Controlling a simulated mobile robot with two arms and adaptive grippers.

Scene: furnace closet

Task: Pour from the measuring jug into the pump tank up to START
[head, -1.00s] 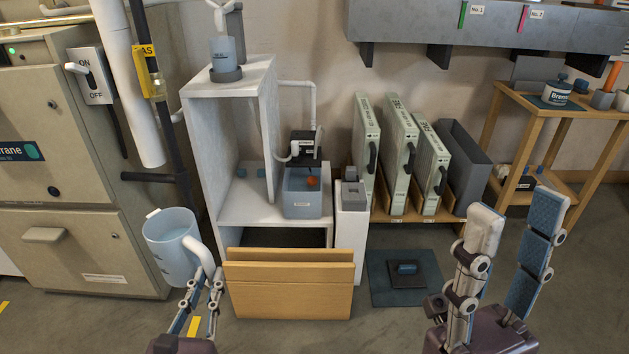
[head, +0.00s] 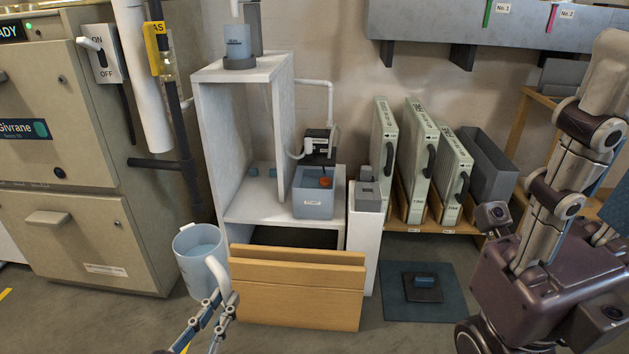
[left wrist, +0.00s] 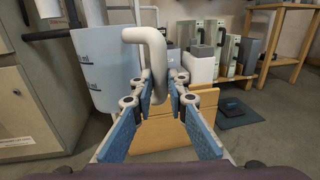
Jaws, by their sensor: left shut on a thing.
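The translucent pale-blue measuring jug (head: 190,268) hangs upright in front of the white cabinet, left of the wooden drawer front, with bluish liquid inside. My left gripper (head: 222,300) is shut on its white handle; in the left wrist view the jug (left wrist: 98,75) is at upper left and its handle (left wrist: 155,60) lies between the fingers (left wrist: 160,88). The blue-grey pump tank (head: 312,204) stands on the cabinet shelf, right of and beyond the jug. It holds an orange float (head: 325,182); its front label is too small to read.
A black pump (head: 320,145) with white pipes stands behind the tank. The wooden drawer front (head: 297,290) juts out below the shelf. A grey-white post (head: 366,235) stands right of the tank, before the filters (head: 418,165). The furnace (head: 75,220) and a dark pipe (head: 165,163) are at left.

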